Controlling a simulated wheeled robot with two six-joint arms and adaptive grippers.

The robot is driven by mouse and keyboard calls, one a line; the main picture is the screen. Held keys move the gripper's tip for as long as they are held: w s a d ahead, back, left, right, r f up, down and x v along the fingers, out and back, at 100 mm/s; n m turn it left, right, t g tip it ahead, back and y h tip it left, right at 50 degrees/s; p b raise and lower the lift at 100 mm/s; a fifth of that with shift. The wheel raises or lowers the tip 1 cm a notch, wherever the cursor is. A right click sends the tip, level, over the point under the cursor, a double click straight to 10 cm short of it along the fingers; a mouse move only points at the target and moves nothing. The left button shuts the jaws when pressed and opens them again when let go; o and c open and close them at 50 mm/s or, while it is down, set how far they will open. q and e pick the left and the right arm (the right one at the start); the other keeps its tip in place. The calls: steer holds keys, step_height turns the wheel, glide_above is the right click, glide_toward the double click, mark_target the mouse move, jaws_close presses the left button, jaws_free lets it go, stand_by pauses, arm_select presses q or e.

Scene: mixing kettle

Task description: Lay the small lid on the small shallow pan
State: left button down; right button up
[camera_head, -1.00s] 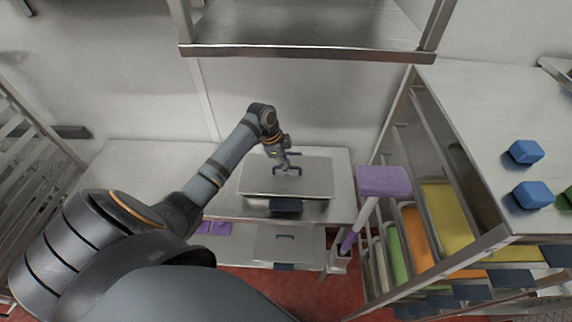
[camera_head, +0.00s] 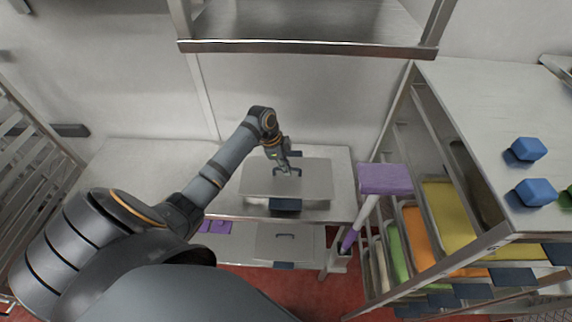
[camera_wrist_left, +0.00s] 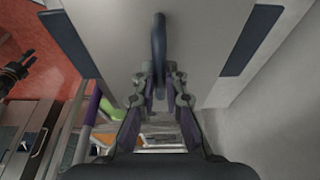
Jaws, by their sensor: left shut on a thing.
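The small lid (camera_head: 315,178) is a flat grey rectangular plate with a dark handle (camera_wrist_left: 158,38) in its middle. It lies over the small shallow pan, which is mostly hidden under it. The pan's dark grips show at the front (camera_head: 285,204) and back (camera_head: 292,153) of the lid in the head view. They also flank the lid in the left wrist view (camera_wrist_left: 250,40). My left gripper (camera_head: 287,171) is shut on the lid's handle; its fingers (camera_wrist_left: 165,85) show in the left wrist view. I cannot tell whether the lid touches the pan's rim.
The steel table (camera_head: 150,165) is clear left of the pan. Its lower shelf holds another lidded pan (camera_head: 290,243) and purple items (camera_head: 214,226). A purple-headed tool (camera_head: 386,179) stands at right, before a rack of coloured trays (camera_head: 447,215). A shelf (camera_head: 305,47) overhangs behind.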

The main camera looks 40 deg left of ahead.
arm_select(q)
steer(key=c, duration=0.8)
jaws_free()
steer(key=shift+c, duration=0.2)
steer(key=p+v, duration=0.7)
steer(key=shift+r+p, duration=0.1)
steer(key=shift+p, duration=0.3)
